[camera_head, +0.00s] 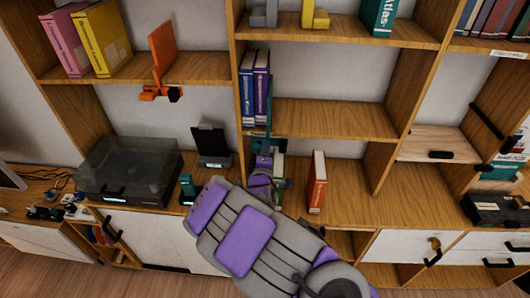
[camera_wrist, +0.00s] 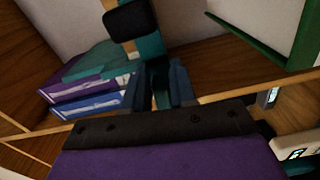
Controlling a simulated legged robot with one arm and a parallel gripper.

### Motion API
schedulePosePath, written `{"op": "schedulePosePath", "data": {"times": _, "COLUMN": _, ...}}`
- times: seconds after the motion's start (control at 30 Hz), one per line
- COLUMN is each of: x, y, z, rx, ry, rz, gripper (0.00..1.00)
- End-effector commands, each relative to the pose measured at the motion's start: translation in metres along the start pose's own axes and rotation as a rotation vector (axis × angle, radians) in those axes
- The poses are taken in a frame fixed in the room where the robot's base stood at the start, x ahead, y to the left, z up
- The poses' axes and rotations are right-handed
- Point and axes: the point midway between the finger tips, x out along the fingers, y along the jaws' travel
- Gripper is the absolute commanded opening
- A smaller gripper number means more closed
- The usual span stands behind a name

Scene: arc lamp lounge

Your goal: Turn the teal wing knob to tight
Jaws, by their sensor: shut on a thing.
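A teal clamp (camera_head: 262,143) is at the front edge of a middle shelf, below the upright purple and blue books. In the wrist view its teal bracket (camera_wrist: 150,45) carries a black pad (camera_wrist: 130,18). The teal wing knob (camera_wrist: 160,82) lies at the lower end of the bracket. My gripper (camera_head: 265,172) reaches up to the clamp from below in the head view. In the wrist view my gripper (camera_wrist: 163,88) is shut on the knob, its fingers dark and partly merged with it. The knob is mostly hidden in the head view, so I cannot tell its exact angle.
The purple and blue books (camera_head: 254,88) stand close above the clamp. An orange book (camera_head: 317,182) stands right of my gripper. A black stand (camera_head: 211,143) and a turntable (camera_head: 130,168) are to the left. The shelf (camera_head: 330,118) right of the books is clear.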

Motion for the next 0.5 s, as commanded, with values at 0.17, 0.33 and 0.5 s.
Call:
{"op": "schedulePosePath", "data": {"times": 0.17, "x": -0.0004, "y": -0.0002, "z": -0.0024, "rx": -0.080, "ry": 0.006, "rz": -0.002, "gripper": 0.00}}
{"op": "schedulePosePath", "data": {"times": 0.33, "x": -0.0004, "y": 0.0008, "z": -0.0026, "rx": -0.120, "ry": 0.007, "rz": -0.002, "gripper": 0.00}}
{"op": "schedulePosePath", "data": {"times": 0.5, "x": -0.0004, "y": 0.0011, "z": -0.0025, "rx": -0.133, "ry": 0.006, "rz": -0.003, "gripper": 0.00}}
